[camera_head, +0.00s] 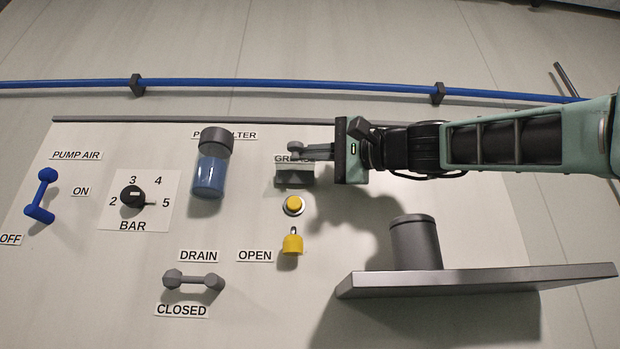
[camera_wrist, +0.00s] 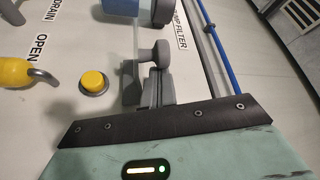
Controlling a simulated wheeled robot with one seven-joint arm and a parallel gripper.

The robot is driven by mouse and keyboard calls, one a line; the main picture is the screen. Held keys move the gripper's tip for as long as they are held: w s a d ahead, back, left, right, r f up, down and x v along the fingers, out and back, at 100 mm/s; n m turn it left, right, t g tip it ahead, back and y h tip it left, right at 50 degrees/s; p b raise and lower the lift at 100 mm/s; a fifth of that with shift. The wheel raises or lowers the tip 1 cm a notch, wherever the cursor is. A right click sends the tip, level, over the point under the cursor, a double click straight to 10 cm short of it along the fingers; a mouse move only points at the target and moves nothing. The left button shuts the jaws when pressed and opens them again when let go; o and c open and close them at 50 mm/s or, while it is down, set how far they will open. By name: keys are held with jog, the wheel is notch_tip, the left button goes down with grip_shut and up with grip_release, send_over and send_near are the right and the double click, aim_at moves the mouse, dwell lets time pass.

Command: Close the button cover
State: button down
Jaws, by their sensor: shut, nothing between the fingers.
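A yellow push button (camera_head: 294,204) in a metal ring sits on the panel, uncovered; it also shows in the wrist view (camera_wrist: 93,82). What looks like its cover, a partly clear flap with a grey edge (camera_head: 294,177), stands raised just above the button, overlapping the GREASE label. In the wrist view a clear strip, seemingly this cover (camera_wrist: 133,88), stands between the button and my fingers. My gripper (camera_head: 303,151) reaches in from the right, above the cover, shut and empty.
A yellow padlock (camera_head: 292,244) hangs below the button. A blue filter bowl (camera_head: 210,172) is to the left, with a grey drain handle (camera_head: 193,281) lower down. A grey shelf (camera_head: 470,282) with a cylinder (camera_head: 415,243) juts out at lower right. A blue pipe (camera_head: 280,85) runs above.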

aim_at(303, 163)
jog(key=f+n+y+b, duration=0.1)
jog(key=b, duration=0.1)
jog(key=f+n+y+b, duration=0.1)
jog(key=n+b, duration=0.1)
jog(key=b, duration=0.1)
jog(key=shift+s+f+n+g, duration=0.2)
jog(key=shift+s+n+g, duration=0.1)
jog(key=shift+s, duration=0.1)
jog(key=shift+s+f+b, duration=0.2)
jog(key=shift+f+b, duration=0.05)
jog(key=shift+b, duration=0.7)
jog(key=shift+f+b, duration=0.35)
jog(key=shift+b, duration=0.2)
jog(key=shift+s+f+b, duration=0.1)
jog(key=shift+f+b, duration=0.05)
jog(key=shift+b, duration=0.15)
